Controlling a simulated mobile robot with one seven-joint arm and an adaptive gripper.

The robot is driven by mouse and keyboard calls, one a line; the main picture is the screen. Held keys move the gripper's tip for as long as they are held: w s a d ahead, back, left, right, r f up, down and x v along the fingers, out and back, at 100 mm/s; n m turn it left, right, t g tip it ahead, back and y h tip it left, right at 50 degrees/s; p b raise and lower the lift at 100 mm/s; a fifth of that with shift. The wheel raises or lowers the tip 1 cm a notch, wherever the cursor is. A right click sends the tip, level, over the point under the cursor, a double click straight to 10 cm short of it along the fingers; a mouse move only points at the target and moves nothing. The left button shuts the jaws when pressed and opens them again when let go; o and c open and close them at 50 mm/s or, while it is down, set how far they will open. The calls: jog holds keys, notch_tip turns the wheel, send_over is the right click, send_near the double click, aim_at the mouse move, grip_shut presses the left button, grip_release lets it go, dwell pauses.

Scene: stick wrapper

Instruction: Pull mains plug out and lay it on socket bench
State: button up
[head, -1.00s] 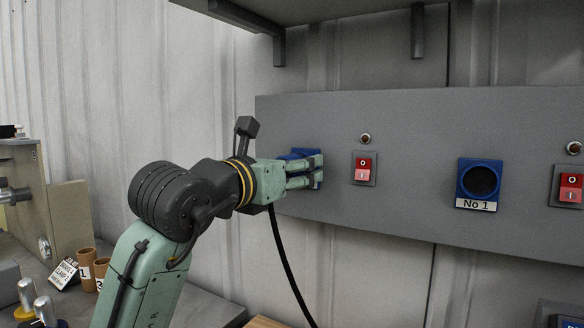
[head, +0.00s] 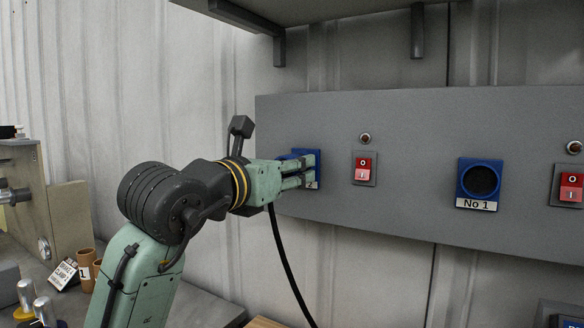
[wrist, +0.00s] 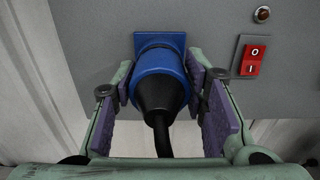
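The mains plug (wrist: 160,82) is blue with a black boot and a black cable running down. In the wrist view it stands in front of a blue square socket plate (wrist: 159,39), and its far end overlaps the plate; whether it is fully seated I cannot tell. The purple finger pads of my gripper (wrist: 161,84) lie against both sides of the plug and appear shut on it. In the head view my gripper (head: 311,168) is at the left socket, labelled 2, and its fingers hide most of the plug. The cable (head: 288,262) hangs below.
The grey socket panel (head: 400,120) also carries red switches (head: 363,167) and an empty socket No 1 (head: 481,182). A shelf (head: 330,17) hangs above.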

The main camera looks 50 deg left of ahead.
jog(key=c, duration=0.8)
jog(key=shift+o, duration=0.2)
jog(key=shift+s, duration=0.2)
jog(key=shift+v, duration=1.05)
jog(key=shift+s+d, duration=0.1)
jog(key=shift+s, duration=0.2)
jog(key=shift+b+v, duration=0.6)
jog(key=shift+v, duration=1.25)
